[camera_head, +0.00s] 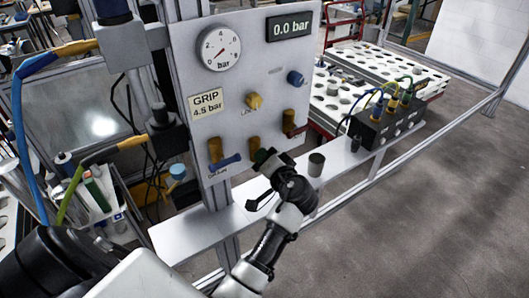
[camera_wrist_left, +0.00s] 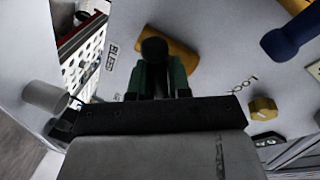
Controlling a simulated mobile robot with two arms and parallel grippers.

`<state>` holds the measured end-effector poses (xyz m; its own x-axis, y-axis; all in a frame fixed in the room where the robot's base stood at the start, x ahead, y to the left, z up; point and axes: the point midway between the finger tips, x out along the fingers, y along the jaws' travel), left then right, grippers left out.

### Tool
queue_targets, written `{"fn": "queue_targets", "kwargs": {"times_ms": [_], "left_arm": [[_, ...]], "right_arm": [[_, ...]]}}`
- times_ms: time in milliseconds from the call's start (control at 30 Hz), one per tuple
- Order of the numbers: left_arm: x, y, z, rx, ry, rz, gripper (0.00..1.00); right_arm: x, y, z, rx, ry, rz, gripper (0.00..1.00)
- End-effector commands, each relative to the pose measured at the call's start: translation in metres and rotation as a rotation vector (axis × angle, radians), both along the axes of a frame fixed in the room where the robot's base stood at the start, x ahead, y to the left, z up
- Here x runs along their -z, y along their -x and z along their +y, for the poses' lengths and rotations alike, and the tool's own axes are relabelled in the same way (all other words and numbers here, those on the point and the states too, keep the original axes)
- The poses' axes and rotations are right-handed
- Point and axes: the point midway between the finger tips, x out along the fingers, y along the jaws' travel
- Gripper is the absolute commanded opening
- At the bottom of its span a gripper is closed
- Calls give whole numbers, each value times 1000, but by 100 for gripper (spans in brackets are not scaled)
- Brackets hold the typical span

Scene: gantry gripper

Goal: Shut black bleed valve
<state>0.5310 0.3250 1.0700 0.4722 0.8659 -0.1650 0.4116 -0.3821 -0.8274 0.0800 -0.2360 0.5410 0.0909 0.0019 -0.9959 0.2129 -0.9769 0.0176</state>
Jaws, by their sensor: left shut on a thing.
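The black bleed valve is on the lower middle of the grey panel (camera_head: 185,62). Its brass body (camera_head: 255,143) shows just above my left gripper (camera_head: 264,158). In the left wrist view, the brass body (camera_wrist_left: 182,52) lies beside a "BLEED" label, and the black handle (camera_wrist_left: 154,50) sits between my green-tipped fingers. My left gripper (camera_wrist_left: 161,82) is shut on that handle. The gripper hides most of the handle in the head view, so its exact angle is hard to tell. The display (camera_head: 290,25) reads 0.0 bar. My right gripper is not in view.
A blue-handled valve (camera_head: 224,162) is left of my gripper, and a red-handled valve (camera_head: 290,124) is to its right. A yellow knob (camera_head: 254,101) and blue knob (camera_head: 295,77) are above. A grey cylinder (camera_head: 316,164) and black connector block (camera_head: 384,125) stand on the ledge.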

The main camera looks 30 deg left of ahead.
Motion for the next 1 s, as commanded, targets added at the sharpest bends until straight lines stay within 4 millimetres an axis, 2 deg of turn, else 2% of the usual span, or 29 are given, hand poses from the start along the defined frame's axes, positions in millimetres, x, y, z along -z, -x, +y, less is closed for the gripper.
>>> {"fn": "queue_targets", "kwargs": {"times_ms": [100, 500, 1000], "left_arm": [[-3, 0, -1, 2, -41, 105, 0], [-1, -1, -1, 2, -162, 398, 0], [2, -1, -1, 1, -220, 537, 0]], "right_arm": [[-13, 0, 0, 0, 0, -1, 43], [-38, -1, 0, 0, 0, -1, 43], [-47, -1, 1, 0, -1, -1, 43]]}}
